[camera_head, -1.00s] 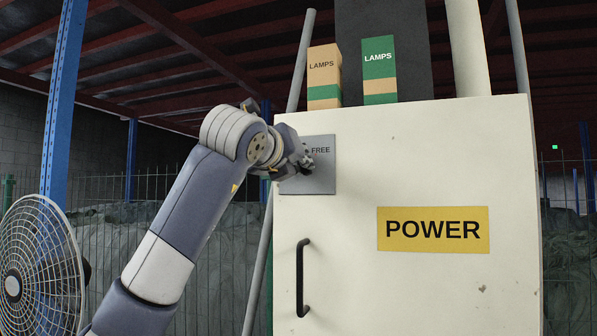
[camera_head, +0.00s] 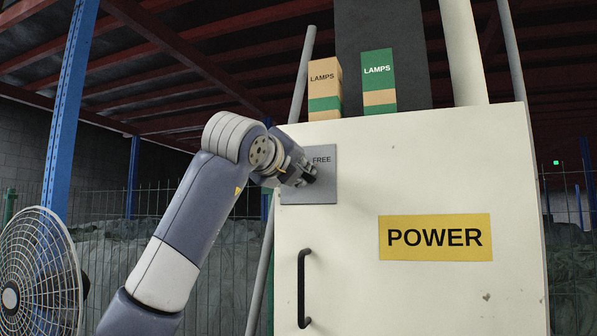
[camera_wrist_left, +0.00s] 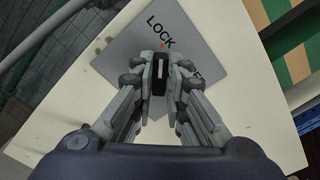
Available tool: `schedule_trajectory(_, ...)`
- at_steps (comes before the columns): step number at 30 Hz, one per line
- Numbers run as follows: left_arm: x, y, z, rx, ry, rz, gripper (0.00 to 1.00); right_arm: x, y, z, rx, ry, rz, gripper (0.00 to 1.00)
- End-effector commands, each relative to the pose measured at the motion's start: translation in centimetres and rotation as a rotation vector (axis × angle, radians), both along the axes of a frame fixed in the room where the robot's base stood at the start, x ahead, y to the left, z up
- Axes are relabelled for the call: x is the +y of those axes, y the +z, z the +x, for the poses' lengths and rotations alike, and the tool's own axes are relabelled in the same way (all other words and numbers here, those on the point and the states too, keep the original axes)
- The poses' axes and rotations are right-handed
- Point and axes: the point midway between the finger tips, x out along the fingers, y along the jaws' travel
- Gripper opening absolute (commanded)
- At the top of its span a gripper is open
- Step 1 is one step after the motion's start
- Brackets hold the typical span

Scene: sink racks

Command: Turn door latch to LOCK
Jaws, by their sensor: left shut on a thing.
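The latch (camera_wrist_left: 160,75) is a small dark knob with a white stripe, on a grey plate (camera_head: 326,188) at the cabinet door's upper left. My left gripper (camera_wrist_left: 160,78) is shut on the latch, one finger on each side. In the left wrist view the stripe points up toward a small red mark below the word LOCK (camera_wrist_left: 160,31). In the head view my left gripper (camera_head: 308,178) covers the latch and the LOCK label. My right gripper is not in view.
The pale cabinet door (camera_head: 400,170) carries a yellow POWER sign (camera_head: 435,238) and a black handle (camera_head: 303,288) below the plate. Two LAMPS boxes (camera_head: 324,90) (camera_head: 378,82) stand on top. A fan (camera_head: 38,265) is at the left, near my arm.

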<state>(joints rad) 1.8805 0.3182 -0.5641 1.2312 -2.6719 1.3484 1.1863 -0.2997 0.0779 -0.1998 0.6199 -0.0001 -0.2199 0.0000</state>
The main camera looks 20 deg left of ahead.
Motion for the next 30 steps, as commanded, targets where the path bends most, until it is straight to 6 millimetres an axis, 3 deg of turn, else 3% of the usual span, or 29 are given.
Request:
schedule_trajectory(6,0.1,0.1,0.0,-0.002,0.001,-0.003,0.00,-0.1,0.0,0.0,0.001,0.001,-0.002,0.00)
schedule_trajectory(7,0.1,0.1,0.0,-0.002,0.001,-0.003,0.18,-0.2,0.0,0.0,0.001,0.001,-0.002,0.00)
schedule_trajectory(9,0.1,0.1,0.0,-0.002,0.001,-0.003,0.33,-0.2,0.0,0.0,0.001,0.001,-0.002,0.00)
schedule_trajectory(22,0.0,0.1,-0.5,-0.001,0.000,-0.001,0.33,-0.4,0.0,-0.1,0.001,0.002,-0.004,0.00)
schedule_trajectory(30,0.2,0.1,-4.6,-0.005,0.001,0.000,0.33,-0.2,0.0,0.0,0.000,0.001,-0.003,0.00)
